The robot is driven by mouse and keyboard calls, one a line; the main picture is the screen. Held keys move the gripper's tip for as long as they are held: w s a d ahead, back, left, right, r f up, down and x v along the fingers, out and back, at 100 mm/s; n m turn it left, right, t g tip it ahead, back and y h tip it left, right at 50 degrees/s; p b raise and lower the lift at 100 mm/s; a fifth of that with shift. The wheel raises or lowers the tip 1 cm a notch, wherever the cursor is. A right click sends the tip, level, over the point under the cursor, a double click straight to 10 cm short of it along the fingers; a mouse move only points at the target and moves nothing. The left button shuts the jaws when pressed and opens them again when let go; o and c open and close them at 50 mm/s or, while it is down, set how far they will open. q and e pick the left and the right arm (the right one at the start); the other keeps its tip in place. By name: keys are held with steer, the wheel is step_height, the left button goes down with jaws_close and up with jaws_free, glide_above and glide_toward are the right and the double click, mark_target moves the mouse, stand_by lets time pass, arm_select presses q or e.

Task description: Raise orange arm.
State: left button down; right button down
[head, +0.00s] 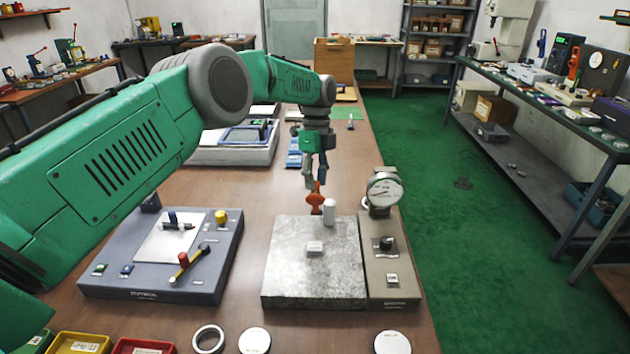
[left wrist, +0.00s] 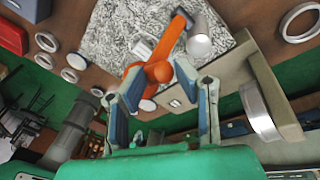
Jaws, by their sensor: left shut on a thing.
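The orange arm (head: 316,199) stands at the back edge of a grey speckled stone plate (head: 295,285), next to a pale cylinder (head: 329,212). In the left wrist view the orange arm (left wrist: 168,45) runs from a round hub up to a dark tip near the silver cylinder (left wrist: 199,45). My left gripper (head: 315,178) comes down from above onto the orange arm. In the left wrist view its two blue-grey fingers (left wrist: 160,82) stand either side of the orange hub and are shut on it. My right gripper is in neither view.
A dial gauge (head: 384,190) stands on a beige base (head: 400,268) right of the plate. A grey fixture box (head: 110,270) with coloured handles lies left. Loose rings and discs (head: 255,341) and coloured bins (head: 80,343) line the front. Bare wood separates plate and box.

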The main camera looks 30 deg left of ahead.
arm_select(q)
steer(key=shift+f, duration=0.5)
steer(key=c, duration=1.6)
jaws_free()
steer(key=shift+o, duration=0.9)
steer(key=shift+w+f, duration=0.3)
steer(key=shift+w, duration=0.1)
steer(key=shift+s, duration=0.1)
